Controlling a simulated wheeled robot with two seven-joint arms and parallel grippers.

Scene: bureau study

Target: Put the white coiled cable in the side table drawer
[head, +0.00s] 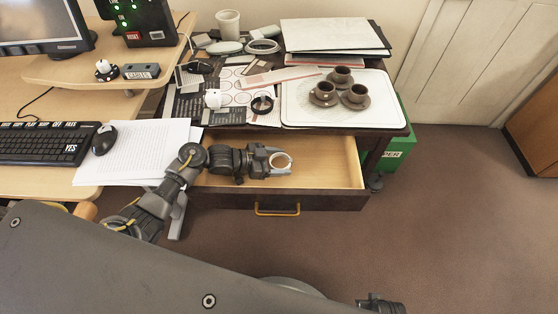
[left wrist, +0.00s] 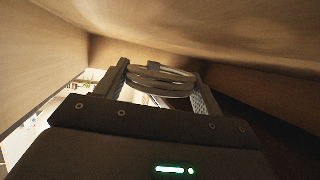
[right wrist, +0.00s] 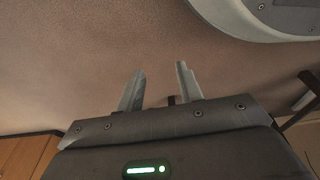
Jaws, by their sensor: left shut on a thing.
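The side table drawer (head: 325,172) is pulled open, with a light wood inside and a yellow handle. My left gripper (head: 280,161) is over the open drawer and shut on the white coiled cable (head: 283,155). The left wrist view shows the cable (left wrist: 160,80) as a ring of several loops between the two fingers, with pale wooden drawer walls close around. I cannot tell whether the cable touches the drawer bottom. My right gripper (right wrist: 155,90) is open and empty above the carpet; in the head view only part of it shows at the bottom edge.
A desk with a keyboard (head: 45,143) stands left. A green bin (head: 398,150) stands behind right. Carpet in front is clear.

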